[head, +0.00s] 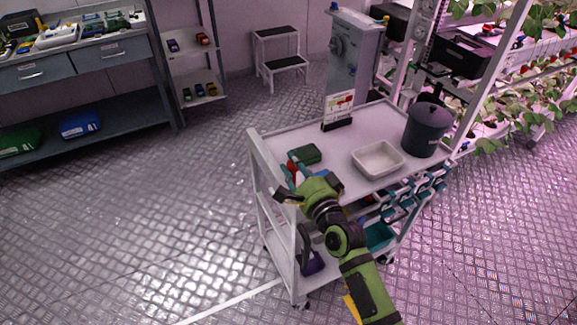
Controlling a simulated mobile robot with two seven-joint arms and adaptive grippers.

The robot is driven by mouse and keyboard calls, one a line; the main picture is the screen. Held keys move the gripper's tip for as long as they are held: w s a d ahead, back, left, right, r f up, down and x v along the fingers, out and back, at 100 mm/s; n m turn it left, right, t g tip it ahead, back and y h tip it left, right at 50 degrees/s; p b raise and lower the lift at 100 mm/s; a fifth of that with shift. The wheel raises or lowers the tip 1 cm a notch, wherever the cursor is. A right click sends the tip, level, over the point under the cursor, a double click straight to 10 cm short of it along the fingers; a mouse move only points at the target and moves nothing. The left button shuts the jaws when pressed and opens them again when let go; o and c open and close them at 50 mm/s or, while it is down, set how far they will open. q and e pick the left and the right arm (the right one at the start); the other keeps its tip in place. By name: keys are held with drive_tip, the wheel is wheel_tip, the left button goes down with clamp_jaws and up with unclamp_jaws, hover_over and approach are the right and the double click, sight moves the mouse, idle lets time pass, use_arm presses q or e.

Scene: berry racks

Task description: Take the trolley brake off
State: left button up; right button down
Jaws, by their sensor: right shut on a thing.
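The white trolley (274,142) stands in the middle of the view, with a flat top and lower shelves. My right gripper (289,183) is at its near left end, at about the height of the top. A small red part (291,167), which looks like the brake lever, shows right at the fingertips. The gripper is shut on it as far as I can see; the gripper and arm hide much of the grip. The lever's exact position is hard to tell. My left gripper is not in view.
On the trolley top are a dark green box (305,154), a white tray (378,159), a dark bucket (427,130) and a sign (338,108). Teal bins (379,236) hang below. A step stool (281,57) stands behind; plant racks are right. Floor to the left is clear.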

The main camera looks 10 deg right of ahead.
drive_tip(key=shift+d+f, duration=0.1)
drive_tip(key=shift+d, duration=0.15)
idle(0.3)
drive_tip(key=c, duration=0.9)
unclamp_jaws()
drive_tip(key=shift+w, duration=0.1)
drive_tip(key=shift+o, duration=0.2)
drive_tip(key=v, duration=1.2)
drive_tip(key=s+d+f+n+g+h, duration=0.1)
drive_tip(key=s+f+n+g, duration=0.25)
drive_tip(key=f, duration=0.85)
drive_tip(key=s+d+f+n+g+h, duration=0.15)
drive_tip(key=s+f, duration=0.25)
drive_tip(key=f, duration=0.7)
drive_tip(key=s+d+f+n+g+h, duration=0.1)
drive_tip(key=s+f+n+g, duration=0.25)
drive_tip(key=f, duration=0.85)
drive_tip(key=s+d+f+n+g, duration=0.1)
drive_tip(key=s+f+n+g, duration=0.1)
drive_tip(key=s+f, duration=0.3)
drive_tip(key=s+d+f+n+g+h, duration=0.1)
drive_tip(key=s+f, duration=0.4)
drive_tip(key=s, duration=0.9)
drive_tip(key=s+d+f+n+g+h, duration=0.1)
drive_tip(key=s+d+f+n+g, duration=0.2)
drive_tip(key=s, duration=0.6)
wheel_tip(320, 180, down, 3)
drive_tip(key=shift+d+f+n+g, duration=0.1)
drive_tip(key=shift+d+n+g, duration=0.15)
drive_tip(key=shift+n+g, duration=0.75)
